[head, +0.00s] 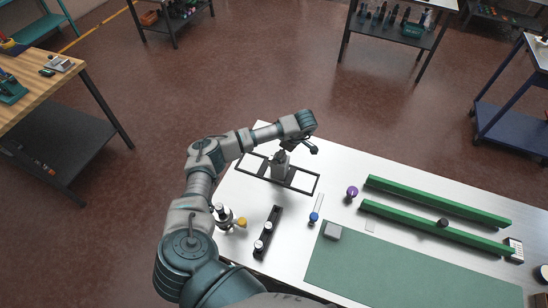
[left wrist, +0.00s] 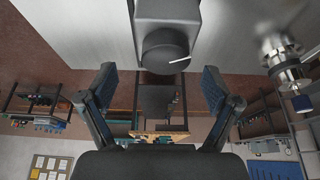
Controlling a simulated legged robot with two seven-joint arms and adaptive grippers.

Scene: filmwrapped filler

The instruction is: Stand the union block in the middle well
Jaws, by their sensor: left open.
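A grey block with a dark round knob on top, which I take to be the union block (head: 281,167), stands upright within the middle part of the black open frame (head: 305,190). In the left wrist view the same block (left wrist: 165,15) shows at the top centre, its knob with a white line facing my gripper. My left gripper (head: 297,149) is just above and beside the block. In the left wrist view its fingers (left wrist: 157,80) are spread apart and empty, with a gap between them and the block. The block's base is partly hidden. My right gripper is out of view.
A silver fitting with a yellow knob (head: 241,222), a black holder (head: 267,234), a blue-tipped tool (head: 314,217) and a purple knob (head: 352,191) stand nearby. Green rails (head: 435,201) lie at right.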

